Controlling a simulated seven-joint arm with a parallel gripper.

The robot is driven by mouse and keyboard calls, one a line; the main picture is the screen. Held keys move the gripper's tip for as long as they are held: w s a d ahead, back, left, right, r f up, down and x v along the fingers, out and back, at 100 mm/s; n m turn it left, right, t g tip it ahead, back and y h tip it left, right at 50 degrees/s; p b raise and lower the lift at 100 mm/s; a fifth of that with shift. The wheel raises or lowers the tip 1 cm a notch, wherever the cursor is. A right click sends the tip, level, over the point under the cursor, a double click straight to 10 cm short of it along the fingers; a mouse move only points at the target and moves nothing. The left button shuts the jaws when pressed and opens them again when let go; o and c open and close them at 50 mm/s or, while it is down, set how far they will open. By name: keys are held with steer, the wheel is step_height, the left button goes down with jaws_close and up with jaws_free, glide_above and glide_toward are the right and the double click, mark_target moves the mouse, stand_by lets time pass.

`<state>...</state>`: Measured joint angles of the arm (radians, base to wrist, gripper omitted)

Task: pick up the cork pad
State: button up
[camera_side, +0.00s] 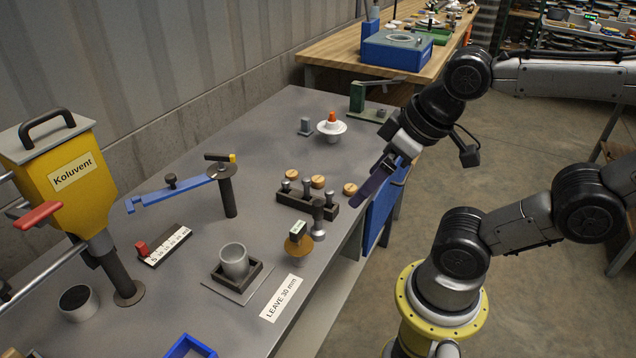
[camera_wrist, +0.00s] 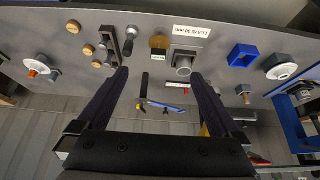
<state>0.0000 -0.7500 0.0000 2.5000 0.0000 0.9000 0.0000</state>
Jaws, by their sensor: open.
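Three small round tan discs, each with a dark mark across the top, lie on the grey bench behind the dark peg rack: a left one (camera_side: 292,174), a middle one (camera_side: 318,181) and a right one (camera_side: 350,189). They look like cork; I cannot tell which is the cork pad. The wrist view shows them at upper left, one of them nearest the corner (camera_wrist: 73,26). A brown rounded piece (camera_side: 297,246) with a small label on it sits in front of the rack. My gripper (camera_wrist: 160,73) is open and empty, above the bench's right edge in the side view (camera_side: 361,198).
The dark rack (camera_side: 300,201) holds upright metal pegs close to the discs. A white insulator (camera_side: 331,128) with an orange top stands behind. A grey cup (camera_side: 234,262), a blue arm on a post (camera_side: 228,192) and a yellow Koluvent press (camera_side: 62,165) stand left.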

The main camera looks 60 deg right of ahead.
steer(key=shift+c, duration=0.3)
steer(key=shift+c, duration=0.9)
